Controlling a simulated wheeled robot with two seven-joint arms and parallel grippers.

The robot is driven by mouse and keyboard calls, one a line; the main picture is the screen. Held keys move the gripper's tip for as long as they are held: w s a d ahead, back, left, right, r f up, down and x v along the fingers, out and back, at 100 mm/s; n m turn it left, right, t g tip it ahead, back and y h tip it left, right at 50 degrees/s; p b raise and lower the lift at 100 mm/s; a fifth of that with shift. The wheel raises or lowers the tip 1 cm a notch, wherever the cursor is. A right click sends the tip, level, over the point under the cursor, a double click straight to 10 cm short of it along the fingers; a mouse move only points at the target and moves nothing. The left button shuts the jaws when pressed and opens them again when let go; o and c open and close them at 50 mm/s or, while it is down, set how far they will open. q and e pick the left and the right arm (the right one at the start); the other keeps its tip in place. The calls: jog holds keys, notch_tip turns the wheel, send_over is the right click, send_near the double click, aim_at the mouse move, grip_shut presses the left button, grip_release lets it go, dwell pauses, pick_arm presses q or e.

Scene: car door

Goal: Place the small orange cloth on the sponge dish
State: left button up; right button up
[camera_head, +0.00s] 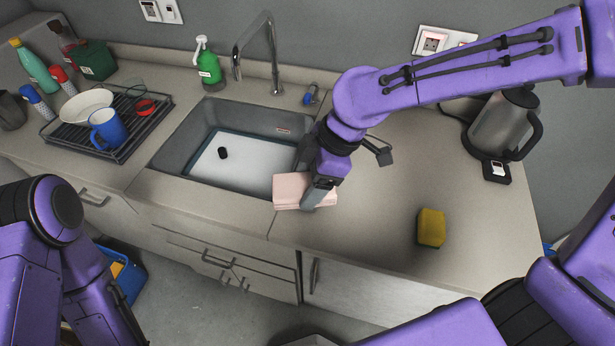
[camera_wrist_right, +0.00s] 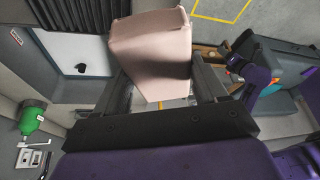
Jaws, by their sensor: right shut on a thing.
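My right gripper (camera_head: 316,194) is shut on a folded pale pink cloth (camera_head: 290,190) at the front right edge of the sink. The right wrist view shows the cloth (camera_wrist_right: 150,50) between the two fingers, with a boxy folded shape. I see no clearly orange cloth. No sponge dish can be made out for certain. A yellow sponge (camera_head: 431,227) lies on the counter to the right of the gripper. My left arm shows at the lower left, but its gripper is out of view.
The sink (camera_head: 190,135) holds a white-bottomed basin with a small black object. The tap (camera_head: 262,50) and a green soap bottle (camera_head: 208,65) stand behind it. A dish rack (camera_head: 120,145) is at left, a kettle (camera_head: 500,125) at right. Counter around the sponge is clear.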

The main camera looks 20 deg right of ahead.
jog(key=w+f, duration=0.2)
jog(key=w+d+f+p, duration=0.1)
jog(key=w+f, duration=0.1)
jog(key=w, duration=0.1)
jog(key=w+d+f+p, duration=0.1)
jog(key=w+f, duration=0.2)
jog(key=shift+w+d, duration=0.25)
jog(key=f, duration=0.1)
jog(key=f+p, duration=0.2)
jog(key=shift+w+d+f, duration=0.15)
jog(key=shift+w, duration=0.1)
jog(key=shift+f, duration=0.25)
jog(key=shift+f, duration=0.15)
jog(key=o, duration=1.2)
